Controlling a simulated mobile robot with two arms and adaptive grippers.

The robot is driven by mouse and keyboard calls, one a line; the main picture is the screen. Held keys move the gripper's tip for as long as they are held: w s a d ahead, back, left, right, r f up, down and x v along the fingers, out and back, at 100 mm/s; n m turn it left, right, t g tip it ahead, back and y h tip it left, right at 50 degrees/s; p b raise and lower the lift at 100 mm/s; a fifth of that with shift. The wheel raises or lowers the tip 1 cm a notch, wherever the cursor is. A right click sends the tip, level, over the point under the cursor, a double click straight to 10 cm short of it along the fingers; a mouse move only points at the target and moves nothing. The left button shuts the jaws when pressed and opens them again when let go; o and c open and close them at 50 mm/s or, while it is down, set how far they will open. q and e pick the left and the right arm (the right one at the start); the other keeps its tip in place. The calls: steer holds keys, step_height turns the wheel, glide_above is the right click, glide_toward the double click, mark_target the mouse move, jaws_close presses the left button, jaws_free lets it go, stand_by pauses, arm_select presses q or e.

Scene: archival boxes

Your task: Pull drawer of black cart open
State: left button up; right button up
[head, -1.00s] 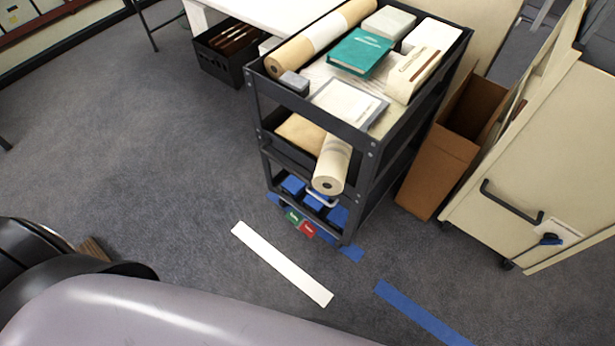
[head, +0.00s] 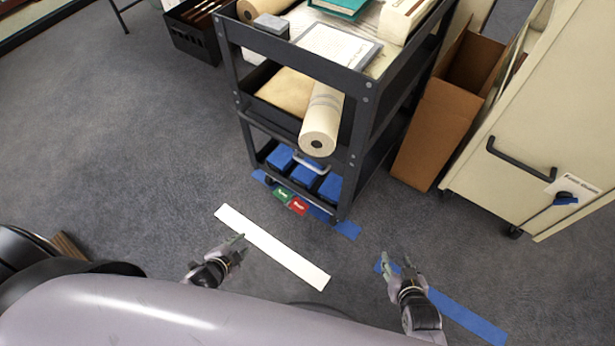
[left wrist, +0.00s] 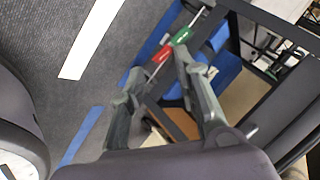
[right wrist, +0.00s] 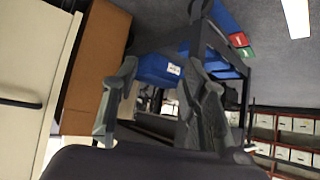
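The black cart (head: 351,118) stands upright ahead of me in the head view. Its lowest level holds blue boxes (head: 304,173) behind a silver handle (head: 312,162). A green tag and a red tag (head: 298,206) show low at its front. The boxes also show in the right wrist view (right wrist: 158,68). My left gripper (head: 240,245) is over the floor, in front of the cart and apart from it; its fingers are spread and empty in the left wrist view (left wrist: 155,88). My right gripper (head: 394,263) is also apart from the cart, open and empty in the right wrist view (right wrist: 162,85).
A paper roll (head: 321,125) juts from the middle shelf above the handle. An open cardboard box (head: 430,135) and a cream cabinet (head: 530,130) stand to the right. White tape (head: 270,246) and blue tape (head: 465,315) lie on the floor. Carpet at left is clear.

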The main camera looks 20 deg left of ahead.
arm_select(q)
steer(key=w+d+r+m+t+h+b, duration=0.1)
steer(key=w+r+m+t+b, duration=0.25)
steer(key=w, duration=0.25)
arm_select(e)
steer(key=w+a+r+t+y+b, duration=0.1)
steer(key=w+r+t+b, duration=0.25)
steer(key=r, duration=0.55)
steer(key=w+a+r+t+y+b, duration=0.1)
steer(key=w+a+r+t+b, duration=0.2)
steer(key=r, duration=0.7)
arm_select(q)
steer(key=m+t+h+b, duration=0.3)
steer(key=m+h, duration=0.1)
steer(key=m, duration=0.4)
glide_toward(307, 166)
steer(key=shift+n, duration=0.25)
steer(key=shift+b+x, duration=1.3)
steer(key=shift+x, duration=4)
steer(key=shift+f, duration=0.1)
arm_select(e)
steer(key=s+r+t+y, duration=0.1)
steer(key=r+t, duration=0.3)
steer(key=r, duration=0.5)
steer(key=s+d+r+t+y, duration=0.1)
steer(key=s+r+t, duration=0.3)
steer(key=r, duration=0.5)
steer(key=shift+r+t+y, duration=0.3)
steer(key=shift+r+t, duration=0.1)
steer(key=shift+t, duration=0.15)
